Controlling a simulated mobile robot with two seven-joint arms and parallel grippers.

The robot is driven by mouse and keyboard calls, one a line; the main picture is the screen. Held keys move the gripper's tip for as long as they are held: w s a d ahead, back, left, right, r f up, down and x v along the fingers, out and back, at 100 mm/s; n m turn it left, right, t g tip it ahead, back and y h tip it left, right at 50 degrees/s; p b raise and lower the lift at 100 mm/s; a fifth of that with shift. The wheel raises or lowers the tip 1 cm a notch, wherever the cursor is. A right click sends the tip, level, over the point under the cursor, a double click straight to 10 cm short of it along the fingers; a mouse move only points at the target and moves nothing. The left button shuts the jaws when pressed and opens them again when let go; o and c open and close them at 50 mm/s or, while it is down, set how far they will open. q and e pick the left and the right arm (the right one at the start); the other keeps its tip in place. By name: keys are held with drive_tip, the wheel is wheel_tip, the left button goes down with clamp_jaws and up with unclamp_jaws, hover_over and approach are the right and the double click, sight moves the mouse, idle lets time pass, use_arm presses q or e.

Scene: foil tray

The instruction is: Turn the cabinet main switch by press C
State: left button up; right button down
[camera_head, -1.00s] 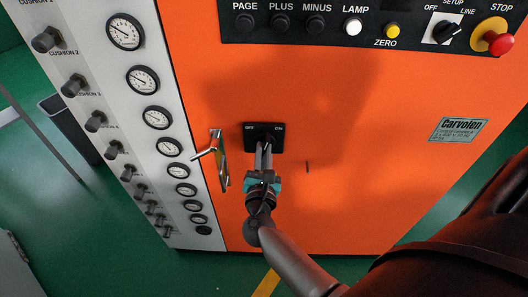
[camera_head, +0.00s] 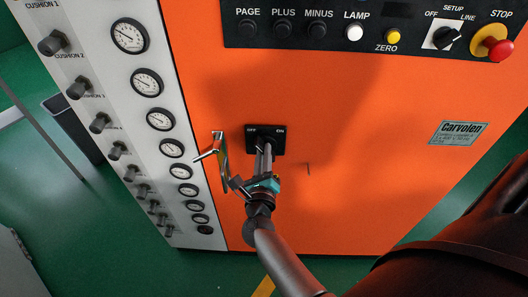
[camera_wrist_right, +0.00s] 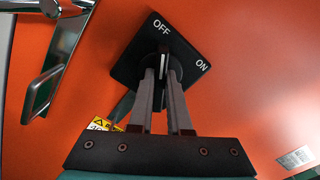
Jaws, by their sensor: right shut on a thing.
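The main switch is a black square plate (camera_head: 279,132) marked OFF and ON, on the orange cabinet front. It also shows tilted in the right wrist view (camera_wrist_right: 128,70). My right gripper (camera_head: 265,148) reaches it from below, its two fingers close together on the switch knob (camera_wrist_right: 163,62). A white line on the knob appears to point toward the OFF label in the wrist view. The fingers hide most of the knob. My left gripper is not in view.
A metal door handle (camera_head: 220,160) sticks out just left of the switch, close to my right wrist. A column of gauges (camera_head: 147,82) and knobs stands further left. A button panel (camera_head: 285,30) runs above. The orange front right of the switch is mostly clear.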

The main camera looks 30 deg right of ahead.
drive_tip(key=shift+n, duration=0.9)
drive_tip(key=c, duration=0.9)
unclamp_jaws()
drive_tip(key=shift+o, duration=0.2)
